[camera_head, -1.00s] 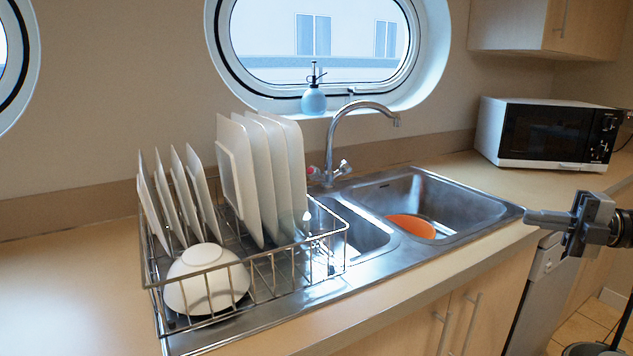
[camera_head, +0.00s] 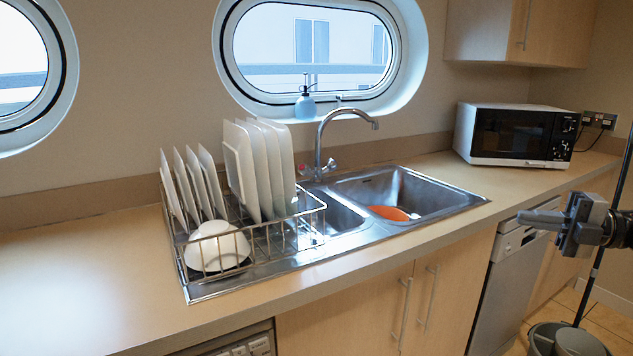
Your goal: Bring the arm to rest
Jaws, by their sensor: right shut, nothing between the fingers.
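My right gripper (camera_head: 545,219) reaches in from the right edge, in front of the dishwasher at the counter's right part. Its fingers point left, are shut and hold nothing. It looks apart from the counter (camera_head: 105,265). My left gripper is out of view.
A dish rack (camera_head: 260,262) with plates and a white bowl (camera_head: 217,246) stands left of the sink (camera_head: 440,200), where an orange item (camera_head: 392,213) lies. A microwave (camera_head: 515,134) stands at the back right. A mop bucket (camera_head: 565,340) is on the floor at the lower right. The counter's left is clear.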

